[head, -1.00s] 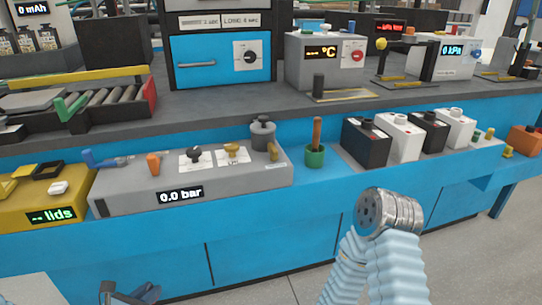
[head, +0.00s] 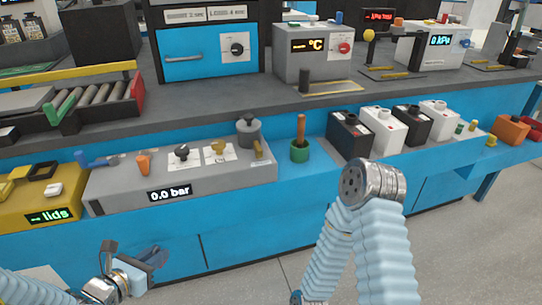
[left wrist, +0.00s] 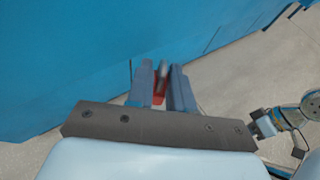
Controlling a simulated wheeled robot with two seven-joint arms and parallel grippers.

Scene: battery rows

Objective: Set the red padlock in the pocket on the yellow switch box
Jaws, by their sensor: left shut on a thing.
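My left gripper (head: 136,258) is low at the left in the head view, in front of the blue bench front and below the grey 0.0 bar panel. In the left wrist view my left gripper (left wrist: 162,82) is shut on the red padlock (left wrist: 160,86), which shows as a small red piece with a grey part between the fingers. The padlock cannot be made out in the head view. A yellow box (head: 62,209) with a green "lids" display stands at the left; I cannot tell whether it is the switch box, and no pocket is clear. My right gripper's jaws are not clearly visible.
The grey 0.0 bar panel (head: 122,189) with knobs stands beside the yellow box. A green cup (head: 300,152) and several black and white batteries stand to its right. My right arm crosses the lower middle. Open floor (head: 455,235) lies at the right.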

